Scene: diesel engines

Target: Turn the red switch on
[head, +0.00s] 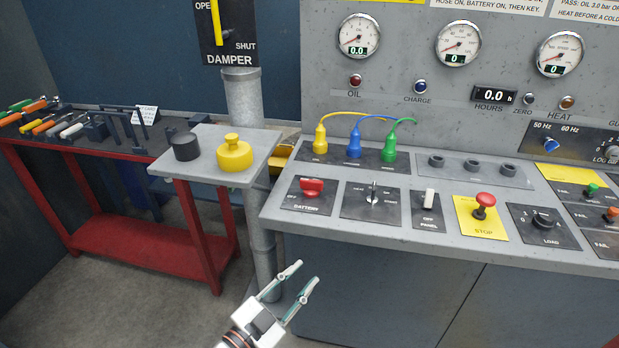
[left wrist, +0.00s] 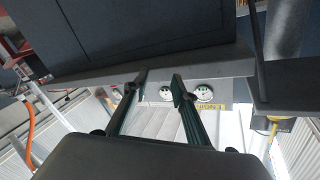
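The red switch (head: 312,187) is a red rotary handle on a black plate marked BATTERY and OFF. It sits at the left end of the sloping grey control panel (head: 400,233), with its handle lying roughly crosswise. My left gripper (head: 297,276) is open and empty, below the panel's front edge and apart from the switch. Its two fingers also show in the left wrist view (left wrist: 160,85), spread with nothing between them. The switch cannot be made out in the left wrist view. My right gripper is not in view.
Right of the switch are a key switch (head: 373,197), a white panel switch (head: 429,198) and a red stop button (head: 485,202). Yellow, blue and green plugs (head: 353,142) stand behind. A grey stand (head: 258,143) with a yellow knob (head: 233,155) and a pipe (head: 243,95) are left.

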